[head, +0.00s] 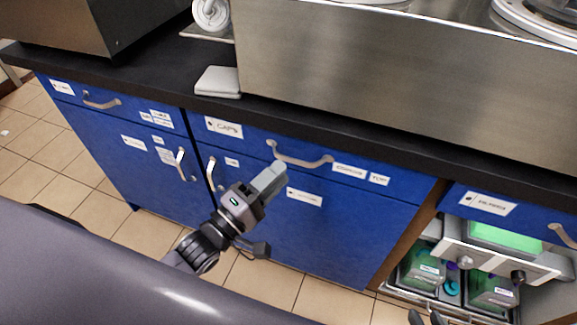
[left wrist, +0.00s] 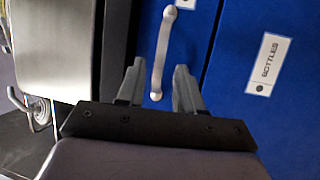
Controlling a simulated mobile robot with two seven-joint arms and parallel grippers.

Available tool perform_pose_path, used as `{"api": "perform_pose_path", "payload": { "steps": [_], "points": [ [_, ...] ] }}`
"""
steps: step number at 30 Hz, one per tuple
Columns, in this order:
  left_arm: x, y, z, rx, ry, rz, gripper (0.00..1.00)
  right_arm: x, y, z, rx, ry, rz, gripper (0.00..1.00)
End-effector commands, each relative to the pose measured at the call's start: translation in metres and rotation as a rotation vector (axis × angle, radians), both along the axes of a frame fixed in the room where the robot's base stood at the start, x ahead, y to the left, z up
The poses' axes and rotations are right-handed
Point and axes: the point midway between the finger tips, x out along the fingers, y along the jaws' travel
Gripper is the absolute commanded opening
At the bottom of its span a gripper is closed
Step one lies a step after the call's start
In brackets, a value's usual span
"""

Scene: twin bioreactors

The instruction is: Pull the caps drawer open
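The caps drawer (head: 240,134) is a blue front under the dark counter, with a "CAPS" label at its left. It looks shut, flush with its neighbours. Its curved metal handle (head: 310,163) runs across the middle. My left gripper (head: 273,176) is at the left part of the handle, fingers pointing at the drawer. In the left wrist view its two fingers (left wrist: 159,88) are apart, and one end of the handle (left wrist: 163,50) shows between them. I see no finger touching it; depth is hard to judge.
Other blue fronts with handles surround the drawer, including a door labelled "BOTTLES" (left wrist: 268,65) below it. A steel unit (head: 390,75) stands on the dark counter (head: 150,75). An open bay at right holds green-filled containers (head: 495,290). Tiled floor lies below.

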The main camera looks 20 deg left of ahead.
Motion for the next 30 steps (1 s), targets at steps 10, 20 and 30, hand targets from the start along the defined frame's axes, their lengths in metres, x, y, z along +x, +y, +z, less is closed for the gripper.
{"api": "perform_pose_path", "payload": {
  "steps": [10, 20, 30],
  "points": [
    [0.031, -0.015, 0.006, 0.000, 0.000, 0.000, 0.36, 0.001, 0.001, -0.002, 0.002, -0.002, -0.001, 0.36],
    [0.034, -0.016, 0.006, 0.001, 0.002, 0.000, 0.33, 0.001, 0.000, -0.002, 0.001, -0.003, -0.002, 0.36],
    [0.033, -0.016, 0.006, 0.001, 0.002, 0.000, 0.00, 0.000, 0.000, -0.002, 0.001, -0.002, -0.001, 0.36]
  ]
}}
